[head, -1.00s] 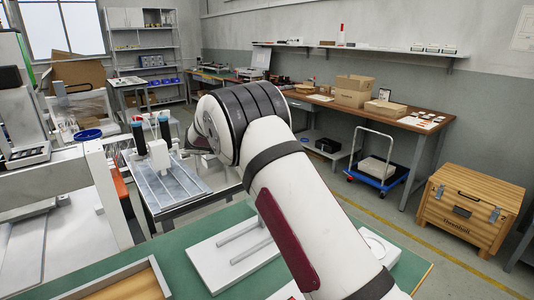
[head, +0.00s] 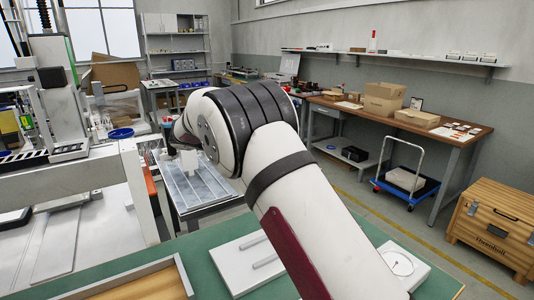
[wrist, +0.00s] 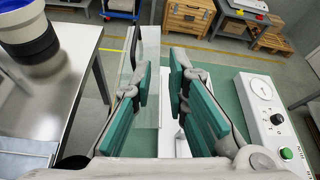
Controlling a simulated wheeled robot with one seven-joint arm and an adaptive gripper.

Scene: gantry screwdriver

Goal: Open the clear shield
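In the wrist view, a clear upright panel (wrist: 149,45), which looks like the clear shield, stands just beyond the left finger; its lower part shows behind and between the fingers. My gripper (wrist: 161,78) is open, with its two teal-padded fingers apart. Nothing is clearly held between them. I cannot tell whether the left finger touches the panel. In the head view my own arm hides the gripper, and I cannot make out the shield there.
A white control box (wrist: 268,115) with a dial and green button is at right in the wrist view. A metal table (wrist: 70,85) is at left. In the head view, a white plate with rods (head: 232,262) lies on the green bench (head: 205,250), and a wooden crate (head: 492,228) stands at right.

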